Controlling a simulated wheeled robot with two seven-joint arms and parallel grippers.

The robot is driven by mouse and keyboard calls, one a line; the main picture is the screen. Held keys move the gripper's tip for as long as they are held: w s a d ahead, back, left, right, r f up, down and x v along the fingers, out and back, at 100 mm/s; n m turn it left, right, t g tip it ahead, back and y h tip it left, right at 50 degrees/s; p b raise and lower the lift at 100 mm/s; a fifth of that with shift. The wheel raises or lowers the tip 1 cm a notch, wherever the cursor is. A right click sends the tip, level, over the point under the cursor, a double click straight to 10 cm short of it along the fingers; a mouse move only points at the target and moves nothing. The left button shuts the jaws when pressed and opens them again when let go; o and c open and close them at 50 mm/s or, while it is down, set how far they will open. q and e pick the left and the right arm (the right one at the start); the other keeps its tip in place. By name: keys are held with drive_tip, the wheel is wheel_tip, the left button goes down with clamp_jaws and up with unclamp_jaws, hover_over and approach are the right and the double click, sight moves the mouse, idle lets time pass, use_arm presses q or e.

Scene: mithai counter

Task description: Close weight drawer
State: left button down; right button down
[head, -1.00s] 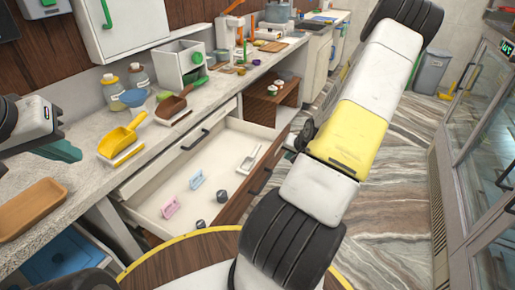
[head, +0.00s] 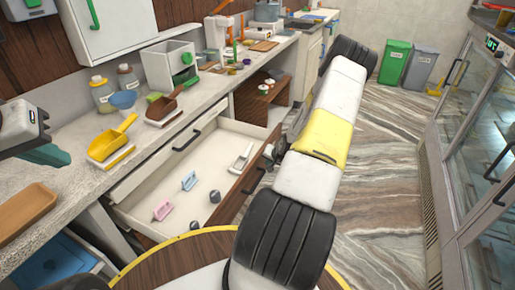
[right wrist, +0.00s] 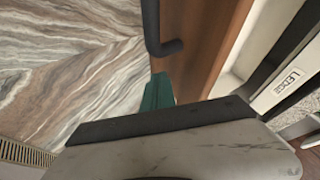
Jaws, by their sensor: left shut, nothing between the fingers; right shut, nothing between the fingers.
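The weight drawer (head: 150,232) is pulled out from under the counter. Inside lie two dark weights (head: 214,195), a pink card holder (head: 162,211), a blue one (head: 189,181) and a white scoop (head: 241,158). Its brown wooden front with a black handle (head: 252,181) faces the floor side and shows in the right wrist view (right wrist: 210,45). My right gripper's teal fingers (right wrist: 157,92) are shut beside that front, just below its black handle; whether they touch is unclear. In the head view my arm hides them. My left gripper (head: 48,155) is shut and empty above the counter.
The counter holds a yellow scoop (head: 113,140), a brown scoop (head: 167,104), a blue bowl (head: 122,99) and a brown tray (head: 28,212). A round wooden top (head: 180,258) stands in front. Marble-patterned floor lies right, bounded by a glass display case (head: 485,170).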

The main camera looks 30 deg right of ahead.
drive_tip(key=shift+w+a, duration=0.3)
drive_tip(key=shift+w, duration=0.05)
drive_tip(key=shift+w, duration=0.1)
